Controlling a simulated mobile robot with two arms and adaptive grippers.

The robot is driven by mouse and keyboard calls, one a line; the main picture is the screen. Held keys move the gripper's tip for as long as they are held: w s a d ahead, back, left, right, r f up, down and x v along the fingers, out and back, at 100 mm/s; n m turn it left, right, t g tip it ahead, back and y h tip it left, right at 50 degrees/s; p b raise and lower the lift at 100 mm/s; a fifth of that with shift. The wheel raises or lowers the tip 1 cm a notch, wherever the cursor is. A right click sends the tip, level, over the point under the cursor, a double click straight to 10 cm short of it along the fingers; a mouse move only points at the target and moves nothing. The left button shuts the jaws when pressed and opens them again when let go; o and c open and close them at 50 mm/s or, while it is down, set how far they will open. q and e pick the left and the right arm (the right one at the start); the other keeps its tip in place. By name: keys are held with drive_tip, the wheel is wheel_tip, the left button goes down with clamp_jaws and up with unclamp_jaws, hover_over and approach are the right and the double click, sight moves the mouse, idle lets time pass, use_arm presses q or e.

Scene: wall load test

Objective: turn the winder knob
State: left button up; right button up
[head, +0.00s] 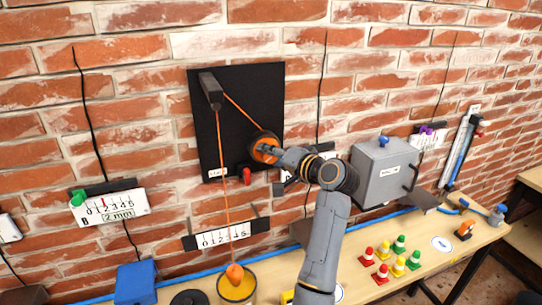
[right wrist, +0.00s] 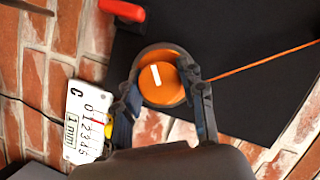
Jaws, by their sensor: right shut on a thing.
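The winder knob (head: 266,147) is a round orange knob on the black wall board (head: 228,88). In the right wrist view the orange knob (right wrist: 163,82) shows a white mark on its face. My right gripper (head: 272,151) is shut on the knob, one finger on each side of it, and it also shows in the right wrist view (right wrist: 168,85). An orange cord (head: 240,107) runs from the winder up to a dark bracket (head: 210,88), then straight down to an orange weight (head: 235,273) at a yellow-filled container (head: 238,290). My left gripper is not in view.
A red lever (head: 246,175) is below the knob. A 0-to-5 scale (head: 225,237) stands behind the hanging cord. A grey box (head: 384,170) is right of my arm. Small coloured cones (head: 381,273), a blue block (head: 136,283) and a blue hose are on the bench.

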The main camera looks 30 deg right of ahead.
drive_tip(key=m+t+y, duration=0.1)
drive_tip(key=m, duration=0.2)
drive_tip(key=shift+f, duration=0.2)
drive_tip(key=shift+m+t, duration=0.5)
drive_tip(key=shift+m, duration=0.7)
drive_tip(key=shift+r, duration=0.1)
drive_tip(key=o, duration=1.2)
drive_tip(key=shift+a, duration=0.1)
